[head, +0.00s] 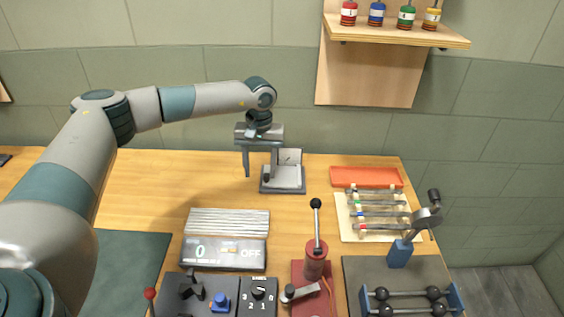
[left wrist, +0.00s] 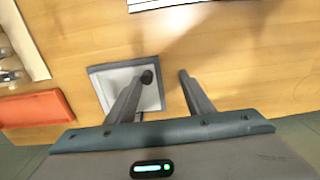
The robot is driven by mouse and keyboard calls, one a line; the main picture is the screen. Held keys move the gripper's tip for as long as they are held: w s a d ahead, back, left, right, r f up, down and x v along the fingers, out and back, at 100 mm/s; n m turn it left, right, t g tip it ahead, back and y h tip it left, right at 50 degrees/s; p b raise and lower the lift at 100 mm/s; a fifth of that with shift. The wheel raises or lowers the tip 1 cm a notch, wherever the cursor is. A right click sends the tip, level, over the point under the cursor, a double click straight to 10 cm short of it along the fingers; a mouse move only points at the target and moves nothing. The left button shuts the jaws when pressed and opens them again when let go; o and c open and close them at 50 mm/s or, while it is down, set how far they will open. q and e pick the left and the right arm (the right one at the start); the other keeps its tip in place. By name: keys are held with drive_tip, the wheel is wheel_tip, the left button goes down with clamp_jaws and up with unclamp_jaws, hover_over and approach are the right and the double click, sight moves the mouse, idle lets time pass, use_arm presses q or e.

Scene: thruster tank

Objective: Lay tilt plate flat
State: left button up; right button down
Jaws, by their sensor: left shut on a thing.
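The tilt plate (head: 290,157) is a small light plate standing raised at the back of a grey base (head: 285,187) on the wooden table. In the left wrist view the light plate (left wrist: 115,80) shows in a dark frame, partly behind one finger. My left gripper (head: 259,176) points down at the left side of the plate. Its fingers (left wrist: 167,75) stand apart, with a dark round knob (left wrist: 147,76) at the tip of one. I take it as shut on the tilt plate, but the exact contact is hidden. My right gripper is not in view.
A counter box reading 0 and OFF (head: 224,253) stands in front. A shelf (head: 400,32) with bottles is above. The table left of the plate is clear.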

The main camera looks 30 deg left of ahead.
use_arm(q)
drive_tip(key=shift+d+r+p, duration=0.1)
drive_tip(key=shift+r+p, duration=0.1)
drive_tip(key=shift+p, duration=0.3)
drive_tip(key=shift+c, duration=1.1)
drive_tip(key=shift+d+r+p, duration=0.2)
drive_tip(key=shift+r+p, duration=0.2)
drive_tip(key=shift+r, duration=0.55)
drive_tip(key=shift+w+d+r, duration=0.1)
drive_tip(key=shift+d+r, duration=0.25)
drive_tip(key=shift+r, duration=0.05)
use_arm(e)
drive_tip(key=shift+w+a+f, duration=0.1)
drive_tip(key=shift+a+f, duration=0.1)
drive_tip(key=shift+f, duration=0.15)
use_arm(q)
drive_tip(key=shift+r, duration=0.15)
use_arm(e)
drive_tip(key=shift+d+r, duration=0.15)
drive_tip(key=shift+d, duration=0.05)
